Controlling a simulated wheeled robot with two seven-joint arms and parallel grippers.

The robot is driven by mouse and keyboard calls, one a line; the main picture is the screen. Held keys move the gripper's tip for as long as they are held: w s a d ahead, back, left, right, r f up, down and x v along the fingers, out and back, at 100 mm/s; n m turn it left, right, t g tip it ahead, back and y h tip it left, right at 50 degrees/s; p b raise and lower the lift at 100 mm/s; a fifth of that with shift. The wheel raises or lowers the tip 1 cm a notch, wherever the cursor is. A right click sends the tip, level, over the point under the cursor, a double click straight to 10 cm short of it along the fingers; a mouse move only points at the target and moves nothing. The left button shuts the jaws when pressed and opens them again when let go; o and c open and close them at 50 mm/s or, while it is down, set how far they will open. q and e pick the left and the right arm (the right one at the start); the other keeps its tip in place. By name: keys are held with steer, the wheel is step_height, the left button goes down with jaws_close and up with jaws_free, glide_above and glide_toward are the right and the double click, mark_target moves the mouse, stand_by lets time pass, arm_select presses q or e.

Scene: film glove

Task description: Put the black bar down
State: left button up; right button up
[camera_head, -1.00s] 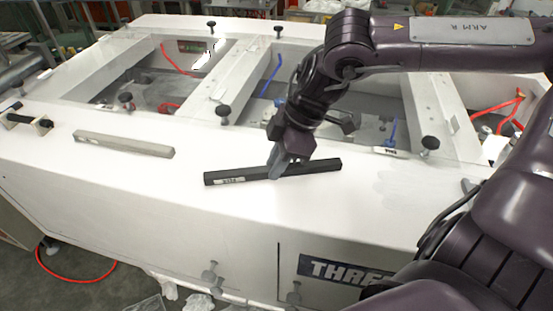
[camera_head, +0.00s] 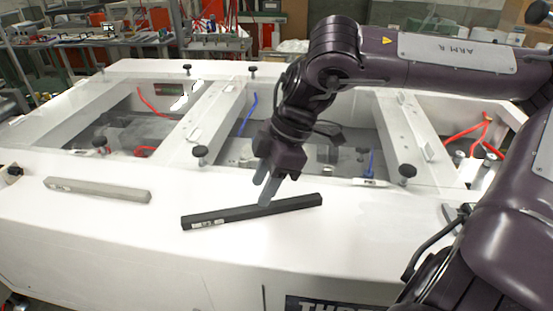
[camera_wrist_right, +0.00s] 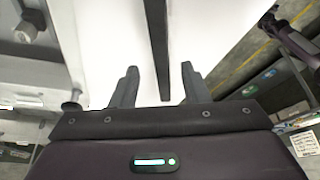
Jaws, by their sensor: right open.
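The black bar (camera_head: 225,217) lies flat on the white top surface, with a small pale label near its left end. My right gripper (camera_head: 262,192) is open just above and behind the middle of the bar, its fingers pointing down. In the right wrist view the bar (camera_wrist_right: 159,50) runs lengthwise between the two spread fingers (camera_wrist_right: 160,72), with space on both sides and neither finger touching it. My left gripper does not show in the head view.
A light grey bar (camera_head: 97,190) lies to the left on the white frame (camera_head: 90,240). Black knobs (camera_head: 200,152) stand along the frame's inner edge, beside open bays with red and blue hoses. The front strip around the black bar is clear.

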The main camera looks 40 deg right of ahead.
steer(key=b+v, duration=0.1)
steer(key=v, duration=0.6)
steer(key=shift+r, duration=0.15)
steer(key=shift+s, duration=0.1)
